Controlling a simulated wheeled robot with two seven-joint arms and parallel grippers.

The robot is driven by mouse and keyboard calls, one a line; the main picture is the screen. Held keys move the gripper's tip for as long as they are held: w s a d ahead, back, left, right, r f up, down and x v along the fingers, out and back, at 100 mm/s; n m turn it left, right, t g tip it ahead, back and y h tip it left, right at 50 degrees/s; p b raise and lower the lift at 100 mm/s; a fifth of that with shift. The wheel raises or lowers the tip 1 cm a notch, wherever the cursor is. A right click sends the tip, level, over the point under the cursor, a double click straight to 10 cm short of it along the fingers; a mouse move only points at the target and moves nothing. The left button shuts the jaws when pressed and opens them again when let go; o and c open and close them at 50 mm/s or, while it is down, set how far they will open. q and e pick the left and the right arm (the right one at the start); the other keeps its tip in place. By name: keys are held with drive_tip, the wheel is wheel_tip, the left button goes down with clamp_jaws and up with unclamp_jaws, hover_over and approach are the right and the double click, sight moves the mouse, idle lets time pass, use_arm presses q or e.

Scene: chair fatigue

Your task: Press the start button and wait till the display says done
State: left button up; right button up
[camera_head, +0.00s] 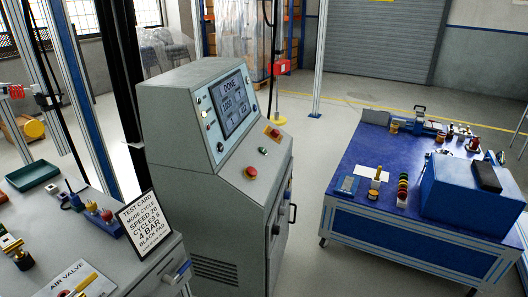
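The grey control console (190,135) stands in the middle. Its tilted display (232,104) is lit and reads "DONE" on the top line, with smaller lines and numbers below that are hard to read. On the sloped panel below the display are a red mushroom button (250,172), a small green button (263,151) and a red knob on a yellow plate (272,132). I cannot read a label that marks the start button. Small round controls also sit left of the display. Neither of my grippers is in view.
A grey bench (150,274) at left holds a test card (148,225), an air valve sign (82,284) and a green tray (33,175). A blue-topped table (385,150) with parts and a blue box (470,190) stands at right. Floor between console and table is clear.

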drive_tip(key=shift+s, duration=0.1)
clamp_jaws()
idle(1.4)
